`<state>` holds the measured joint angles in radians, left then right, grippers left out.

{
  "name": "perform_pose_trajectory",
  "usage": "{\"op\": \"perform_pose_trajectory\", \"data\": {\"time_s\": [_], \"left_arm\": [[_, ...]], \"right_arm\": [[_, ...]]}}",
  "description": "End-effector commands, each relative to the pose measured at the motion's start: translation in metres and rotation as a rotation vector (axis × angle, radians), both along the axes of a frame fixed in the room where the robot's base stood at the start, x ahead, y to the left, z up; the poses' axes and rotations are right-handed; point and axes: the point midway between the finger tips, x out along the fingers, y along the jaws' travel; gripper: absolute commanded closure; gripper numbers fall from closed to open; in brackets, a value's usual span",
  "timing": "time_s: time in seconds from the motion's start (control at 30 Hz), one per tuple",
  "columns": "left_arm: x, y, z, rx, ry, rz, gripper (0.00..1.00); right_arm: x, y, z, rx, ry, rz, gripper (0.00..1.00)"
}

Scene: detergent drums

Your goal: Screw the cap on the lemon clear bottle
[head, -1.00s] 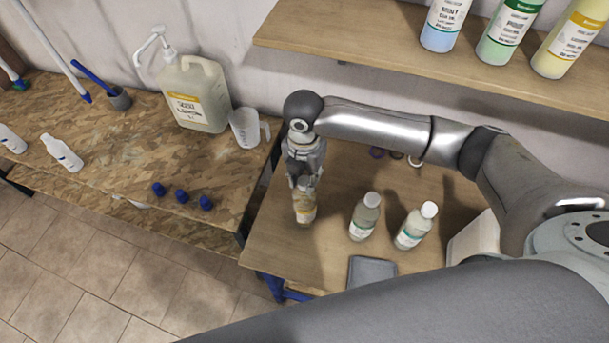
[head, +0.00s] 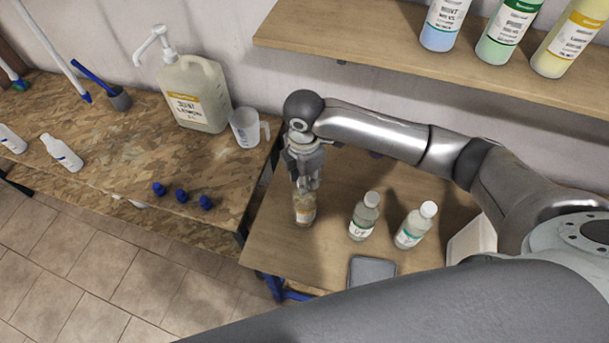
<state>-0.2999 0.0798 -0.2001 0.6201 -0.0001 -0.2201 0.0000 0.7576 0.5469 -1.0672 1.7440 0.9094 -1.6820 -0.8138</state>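The lemon clear bottle (head: 305,213), a small clear bottle with a yellowish label, stands upright on the wooden table at the left end of a row of small bottles. My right gripper (head: 306,186) points down over it, with its fingers at the bottle's top. The fingers hide the neck and any cap there, and I cannot tell how tightly they are closed. My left gripper is not in view.
Two white-capped bottles, one in the middle (head: 364,217) and one at the right (head: 416,225), stand close by. A grey square pad (head: 371,272) lies at the table's front. The neighbouring bench holds a pump jug (head: 193,95), a measuring cup (head: 245,128) and blue caps (head: 181,195).

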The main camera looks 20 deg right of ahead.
Motion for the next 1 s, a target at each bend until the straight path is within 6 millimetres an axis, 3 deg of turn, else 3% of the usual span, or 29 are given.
{"op": "perform_pose_trajectory", "data": {"time_s": [0.3,0.73,1.0], "left_arm": [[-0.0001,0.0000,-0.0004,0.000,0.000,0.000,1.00],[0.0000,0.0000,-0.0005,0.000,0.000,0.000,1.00],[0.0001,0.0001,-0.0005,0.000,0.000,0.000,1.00]], "right_arm": [[-0.0036,0.0002,-0.0040,-0.002,0.010,-0.391,0.99],[-0.0034,-0.0003,-0.0040,-0.003,0.010,-0.467,0.99],[-0.0045,0.0005,-0.0049,-0.004,0.012,-0.808,0.99]]}}
